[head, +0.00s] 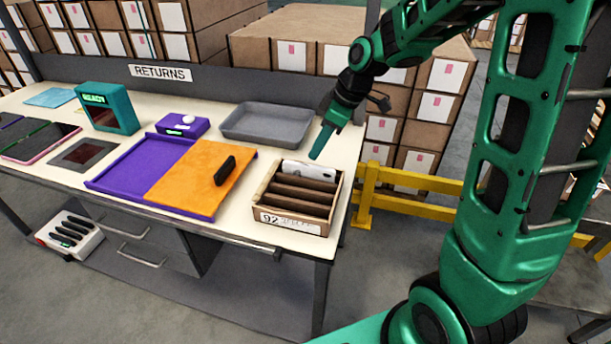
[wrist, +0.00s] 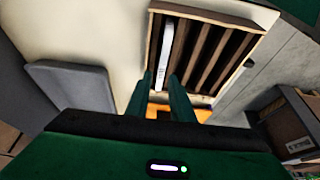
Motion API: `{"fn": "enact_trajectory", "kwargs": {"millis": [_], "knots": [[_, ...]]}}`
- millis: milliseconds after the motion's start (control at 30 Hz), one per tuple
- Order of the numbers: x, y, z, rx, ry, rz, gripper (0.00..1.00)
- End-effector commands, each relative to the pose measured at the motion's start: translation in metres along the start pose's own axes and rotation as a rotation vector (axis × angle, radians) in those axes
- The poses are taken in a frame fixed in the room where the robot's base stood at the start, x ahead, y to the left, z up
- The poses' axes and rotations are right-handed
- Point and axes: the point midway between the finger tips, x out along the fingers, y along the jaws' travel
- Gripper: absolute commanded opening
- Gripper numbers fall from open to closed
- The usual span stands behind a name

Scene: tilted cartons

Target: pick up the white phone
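The white phone (head: 306,171) stands on edge in the rearmost slot of a wooden crate (head: 289,219) with dark dividers. In the wrist view the phone (wrist: 165,52) is a thin white strip along the crate's left wall. My gripper (head: 317,155) is above the back of the crate, fingers pointing down toward the phone. In the wrist view my gripper (wrist: 159,78) is open, with a clear gap between its fingers. The phone's near end lies in line with that gap. It appears to be below the fingertips, not between them.
A grey tray (head: 267,125) is behind and left of the crate. An orange and purple mat (head: 190,178) with a dark upright object (head: 225,170) lies to the left. A yellow rail (head: 420,182) and stacked cartons (head: 440,105) stand beyond the table's right end.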

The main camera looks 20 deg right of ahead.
Motion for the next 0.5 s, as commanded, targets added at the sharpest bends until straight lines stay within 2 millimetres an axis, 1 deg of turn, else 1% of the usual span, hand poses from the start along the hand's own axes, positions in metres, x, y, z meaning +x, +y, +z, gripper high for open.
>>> {"fn": "enact_trajectory", "kwargs": {"millis": [167, 400, 500], "knots": [[0.01, -0.001, 0.001, 0.001, -0.001, -0.001, 0.21], [0.043, -0.003, 0.004, 0.001, -0.003, -0.001, 0.21], [0.053, -0.002, 0.004, 0.002, -0.002, -0.001, 0.21]]}}
